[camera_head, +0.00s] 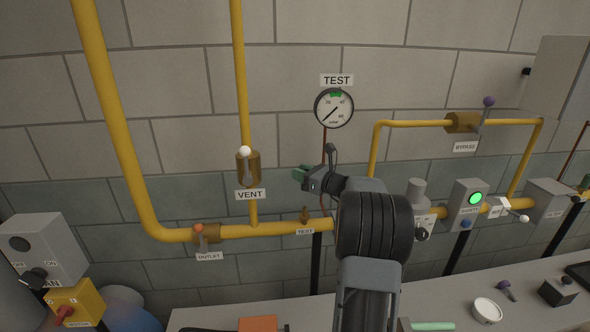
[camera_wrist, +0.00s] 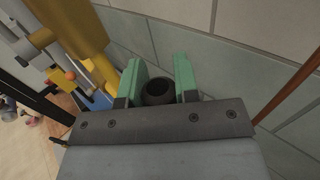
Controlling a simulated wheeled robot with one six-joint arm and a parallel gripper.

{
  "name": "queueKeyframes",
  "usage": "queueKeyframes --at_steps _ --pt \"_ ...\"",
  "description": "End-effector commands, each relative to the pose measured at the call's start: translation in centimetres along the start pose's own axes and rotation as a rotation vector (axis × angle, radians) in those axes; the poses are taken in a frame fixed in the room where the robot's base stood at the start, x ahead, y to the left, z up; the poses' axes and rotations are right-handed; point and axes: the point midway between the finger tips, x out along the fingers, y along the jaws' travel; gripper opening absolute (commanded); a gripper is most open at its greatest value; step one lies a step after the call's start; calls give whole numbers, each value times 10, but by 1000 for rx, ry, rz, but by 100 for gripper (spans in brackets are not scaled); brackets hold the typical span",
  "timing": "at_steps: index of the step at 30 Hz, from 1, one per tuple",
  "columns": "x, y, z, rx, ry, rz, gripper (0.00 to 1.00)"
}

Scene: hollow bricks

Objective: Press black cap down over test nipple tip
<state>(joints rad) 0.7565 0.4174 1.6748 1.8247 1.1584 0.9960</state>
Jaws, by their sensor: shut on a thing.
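The black cap (camera_wrist: 158,92) sits between the green fingers of my gripper (camera_wrist: 159,70) in the wrist view, its hollow round opening facing the camera. My gripper (camera_head: 302,174) is shut on it. In the head view the gripper is in front of the wall, above the yellow pipe, and I cannot make out the cap there. I cannot pick out the nipple in the wrist view.
The pressure gauge (camera_head: 334,107) and its thin red tube are behind the gripper. The vent valve (camera_head: 248,167) is to the left and the outlet valve (camera_head: 207,233) lower left.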

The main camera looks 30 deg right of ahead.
Motion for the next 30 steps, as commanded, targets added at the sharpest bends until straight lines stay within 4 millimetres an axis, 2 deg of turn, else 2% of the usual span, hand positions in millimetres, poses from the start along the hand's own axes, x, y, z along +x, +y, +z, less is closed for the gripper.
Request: queueKeyframes --at_steps 14,23,30 --pt "0 2 0 0 -2 13 6" --pt "-1 1 -16 1 -1 10 6" --pt "-1 1 -37 2 -1 9 6"
